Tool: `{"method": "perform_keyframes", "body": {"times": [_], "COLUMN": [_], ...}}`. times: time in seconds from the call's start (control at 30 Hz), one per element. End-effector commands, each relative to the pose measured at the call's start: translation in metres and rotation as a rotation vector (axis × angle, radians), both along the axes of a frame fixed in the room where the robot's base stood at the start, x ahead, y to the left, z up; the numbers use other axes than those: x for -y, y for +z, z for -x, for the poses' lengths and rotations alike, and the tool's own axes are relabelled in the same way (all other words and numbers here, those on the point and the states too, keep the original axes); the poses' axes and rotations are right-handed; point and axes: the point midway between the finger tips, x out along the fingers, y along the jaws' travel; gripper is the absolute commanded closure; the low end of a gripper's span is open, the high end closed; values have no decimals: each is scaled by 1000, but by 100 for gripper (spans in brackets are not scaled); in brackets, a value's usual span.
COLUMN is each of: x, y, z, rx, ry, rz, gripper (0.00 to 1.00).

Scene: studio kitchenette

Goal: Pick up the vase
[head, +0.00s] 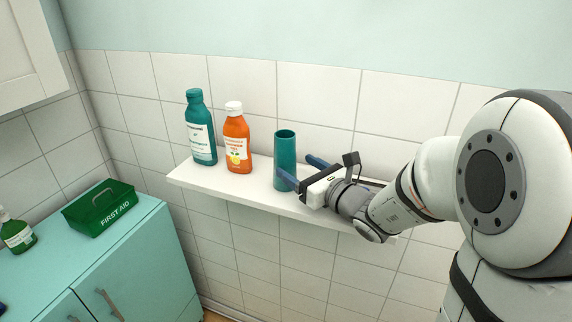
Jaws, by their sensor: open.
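The vase (285,158) is a plain teal cylinder standing upright on the white wall shelf (255,192). My gripper (300,170) comes in from the right, at the vase's lower half. Its two dark blue fingers are spread apart. One finger's tip is at the vase's lower right edge on the near side. The other finger is behind and to the right of the vase. I cannot tell whether either finger touches it. The shelf under the gripper is partly hidden by my arm.
An orange bottle (237,142) with a white cap and a teal bottle (200,130) stand left of the vase on the shelf. The tiled wall is close behind. Below left, a green first aid box (99,210) and a green bottle (17,234) sit on a teal cabinet (108,255).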

Motion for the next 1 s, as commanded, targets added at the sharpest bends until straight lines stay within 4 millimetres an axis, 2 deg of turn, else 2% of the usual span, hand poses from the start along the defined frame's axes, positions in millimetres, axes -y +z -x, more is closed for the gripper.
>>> {"method": "perform_keyframes", "body": {"times": [0.3, 0.47, 0.7, 1.0], "x": [-43, -52, -53, -53], "y": [-2, -2, -3, -3], "z": [-26, -36, -36, -36], "rx": [-1, 0, 1, 1], "ry": [18, 17, 17, 18], "rz": [2, 1, 2, 2], "gripper": [28, 28, 29, 53]}}
